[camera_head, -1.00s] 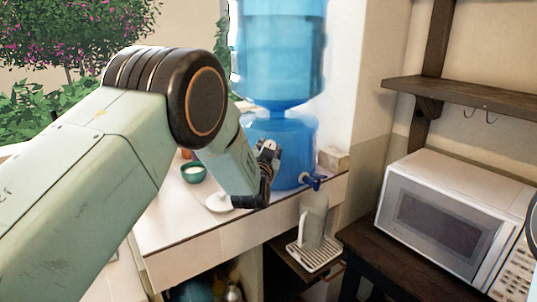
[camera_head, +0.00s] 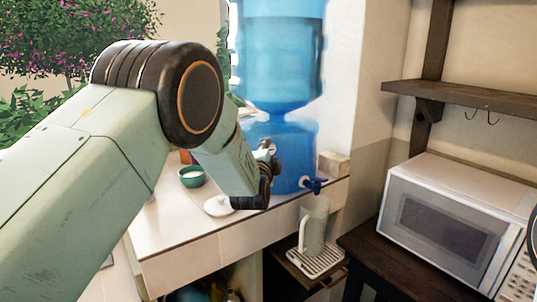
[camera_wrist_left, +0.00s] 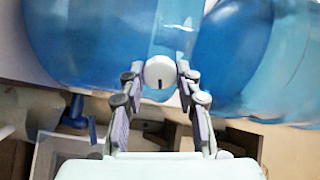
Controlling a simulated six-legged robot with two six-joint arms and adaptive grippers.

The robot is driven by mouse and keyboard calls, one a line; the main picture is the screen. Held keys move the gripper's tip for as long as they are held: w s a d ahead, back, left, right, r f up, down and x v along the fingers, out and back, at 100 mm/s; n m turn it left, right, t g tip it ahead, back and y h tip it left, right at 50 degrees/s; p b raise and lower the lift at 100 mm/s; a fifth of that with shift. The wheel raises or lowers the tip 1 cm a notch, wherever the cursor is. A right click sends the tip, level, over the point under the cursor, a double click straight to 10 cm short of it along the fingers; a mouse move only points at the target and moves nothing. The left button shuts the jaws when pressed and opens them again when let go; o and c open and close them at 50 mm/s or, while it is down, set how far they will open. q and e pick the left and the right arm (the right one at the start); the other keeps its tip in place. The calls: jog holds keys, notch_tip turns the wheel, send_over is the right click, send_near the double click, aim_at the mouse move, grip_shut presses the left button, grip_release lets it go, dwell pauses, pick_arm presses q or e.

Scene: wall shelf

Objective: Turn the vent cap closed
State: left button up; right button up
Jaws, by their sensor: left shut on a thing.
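The vent cap (camera_wrist_left: 160,72) is a white round knob with a short dark mark pointing down in the left wrist view. It sits against the blue water bottle (camera_wrist_left: 95,45). My left gripper (camera_wrist_left: 160,80) has its two fingers on either side of the cap, shut on it. In the head view my left gripper (camera_head: 266,160) is at the blue water dispenser (camera_head: 293,150), below the big upper bottle (camera_head: 280,55). The cap is hard to make out there. My right gripper is not in view.
A blue tap (camera_head: 313,184) sticks out at the dispenser's lower right, above a pale jug (camera_head: 314,228) on a drip tray (camera_head: 318,262). A green bowl (camera_head: 192,177) and a white lid (camera_head: 218,206) are left of the gripper. A microwave (camera_head: 455,225) stands at right.

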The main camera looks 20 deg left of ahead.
pick_arm(q)
jog(key=shift+f+m, duration=0.15)
jog(key=shift+m, duration=1.35)
jog(key=o, duration=1.1)
jog(key=shift+o, duration=0.2)
jog(key=s+d, duration=0.1)
jog(key=s, duration=1.1)
jog(key=shift+d, duration=0.2)
